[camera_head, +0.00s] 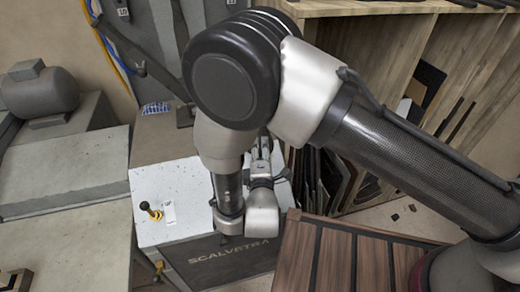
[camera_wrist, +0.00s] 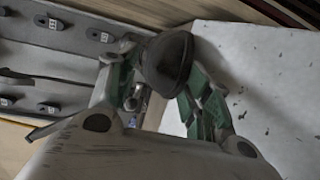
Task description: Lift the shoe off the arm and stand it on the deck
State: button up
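A dark, rounded piece of the shoe (camera_wrist: 168,58) shows between the fingertips in the wrist view; the rest of the shoe is hidden. My gripper (camera_wrist: 163,82) has its green fingers on both sides of it, and they look closed against it. In the head view my gripper (camera_head: 262,160) is mostly hidden behind my arm, over the machine, and I cannot make out the shoe there. The speckled white deck (camera_head: 170,189) is the machine's top, and a pale speckled surface (camera_wrist: 265,85) fills the right of the wrist view. I cannot tell whether the shoe touches the machine's arm.
A small black-knobbed lever (camera_head: 151,211) and a white label stand on the deck's left part. A wooden shelf (camera_head: 375,60) with dark sheets is behind right. A brown slatted surface (camera_head: 335,255) is at the front right. A grey machine (camera_head: 65,165) stands at left.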

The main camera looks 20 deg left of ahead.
notch_tip(320, 180, up, 7)
jog(key=s, duration=0.3)
jog(key=shift+d+r, duration=0.2)
jog(key=shift+d, duration=0.2)
dwell(0.3)
jog(key=o, duration=0.6)
jog(key=shift+c, duration=0.2)
